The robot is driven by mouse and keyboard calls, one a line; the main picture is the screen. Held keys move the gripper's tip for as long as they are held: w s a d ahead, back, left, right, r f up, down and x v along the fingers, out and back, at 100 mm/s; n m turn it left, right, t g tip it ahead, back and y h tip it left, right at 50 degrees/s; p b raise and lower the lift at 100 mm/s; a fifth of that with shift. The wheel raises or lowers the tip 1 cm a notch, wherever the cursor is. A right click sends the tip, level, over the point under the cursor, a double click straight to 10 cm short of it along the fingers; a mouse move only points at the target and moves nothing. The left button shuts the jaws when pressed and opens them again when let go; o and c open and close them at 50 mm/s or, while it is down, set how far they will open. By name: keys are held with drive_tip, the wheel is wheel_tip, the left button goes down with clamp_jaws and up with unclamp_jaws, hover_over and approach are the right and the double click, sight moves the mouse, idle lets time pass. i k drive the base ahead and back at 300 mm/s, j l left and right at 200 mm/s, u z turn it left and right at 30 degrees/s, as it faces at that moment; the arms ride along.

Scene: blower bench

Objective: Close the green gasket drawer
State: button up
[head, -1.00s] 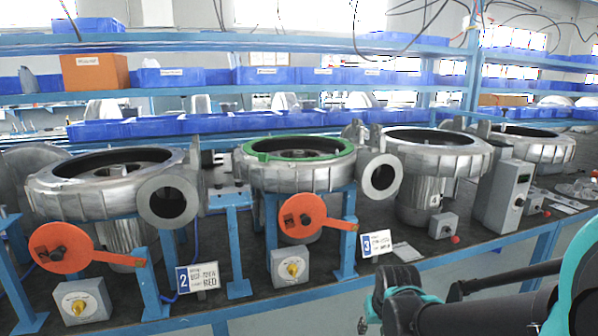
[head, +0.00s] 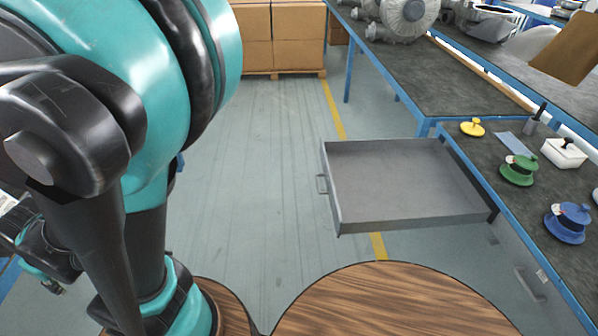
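A grey metal drawer (head: 338,190) stands pulled out from under the bench at the right in the head view. It looks empty, and its handle (head: 322,184) is on its left-hand front face. The drawer itself shows no green; a green round part with a knob (head: 519,169) sits on the bench top beside it. What seems to be my gripper (head: 50,284) is at the lower left edge, small and partly hidden by my arm. It is well apart from the drawer, and its fingers cannot be made out.
The bench (head: 500,200) also carries a yellow part (head: 472,128), a blue part (head: 566,222) and a white box (head: 563,152). A shut drawer front with a handle (head: 531,284) is at the lower right. Cardboard boxes (head: 298,38) stand at the back. The floor (head: 258,180) left of the drawer is clear.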

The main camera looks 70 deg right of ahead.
sight(376, 185)
drive_tip(key=z, duration=3)
drive_tip(key=k+l, duration=0.1)
drive_tip(key=k, duration=0.25)
drive_tip(key=k+l, duration=0.15)
drive_tip(key=k, duration=0.2)
